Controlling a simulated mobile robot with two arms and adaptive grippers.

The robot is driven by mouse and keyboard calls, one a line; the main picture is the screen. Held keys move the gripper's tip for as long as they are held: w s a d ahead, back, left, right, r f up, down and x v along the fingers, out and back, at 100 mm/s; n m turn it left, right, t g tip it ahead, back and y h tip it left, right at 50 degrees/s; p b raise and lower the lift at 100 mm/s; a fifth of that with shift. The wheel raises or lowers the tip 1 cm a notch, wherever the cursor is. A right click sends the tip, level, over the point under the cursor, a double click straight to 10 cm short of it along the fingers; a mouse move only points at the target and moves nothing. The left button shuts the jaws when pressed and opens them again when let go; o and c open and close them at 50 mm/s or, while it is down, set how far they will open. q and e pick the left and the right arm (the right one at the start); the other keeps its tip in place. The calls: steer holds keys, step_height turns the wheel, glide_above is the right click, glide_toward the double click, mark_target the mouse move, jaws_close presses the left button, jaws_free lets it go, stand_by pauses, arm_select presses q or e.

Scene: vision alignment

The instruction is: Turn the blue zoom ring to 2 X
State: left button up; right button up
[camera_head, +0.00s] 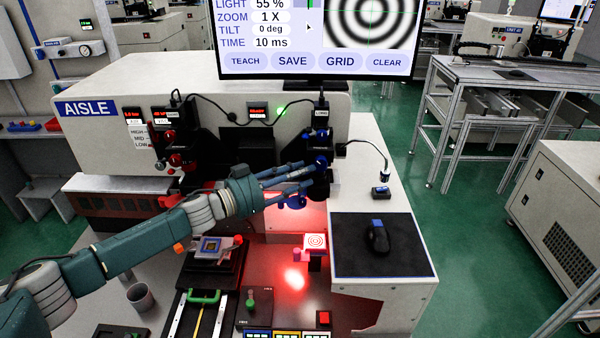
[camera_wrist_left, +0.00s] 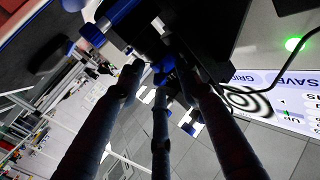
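The monitor (camera_head: 318,75) reads ZOOM 1 X. The dark lens unit has a blue ring (camera_head: 321,162) near its top and blue knobs (camera_head: 295,202) lower down. My left gripper (camera_head: 312,174) reaches in from the left, its long fingers spread apart with their tips close by the lens unit. In the left wrist view the fingertips (camera_wrist_left: 158,68) stand apart around a small blue part (camera_wrist_left: 165,66); I cannot tell whether they touch it. A larger blue part (camera_wrist_left: 124,10) lies up and left of the fingertips. My right gripper is not in view.
A target tile (camera_head: 315,241) with rings stands under red light below the lens. A black pad (camera_head: 382,262) with a mouse (camera_head: 376,237) lies to the right. Cables hang beside the lens. A stage with a square part (camera_head: 211,246) sits below my left arm.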

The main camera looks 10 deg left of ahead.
arm_select(q)
steer(key=shift+c, duration=0.5)
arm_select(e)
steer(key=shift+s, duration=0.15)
arm_select(q)
jaws_close()
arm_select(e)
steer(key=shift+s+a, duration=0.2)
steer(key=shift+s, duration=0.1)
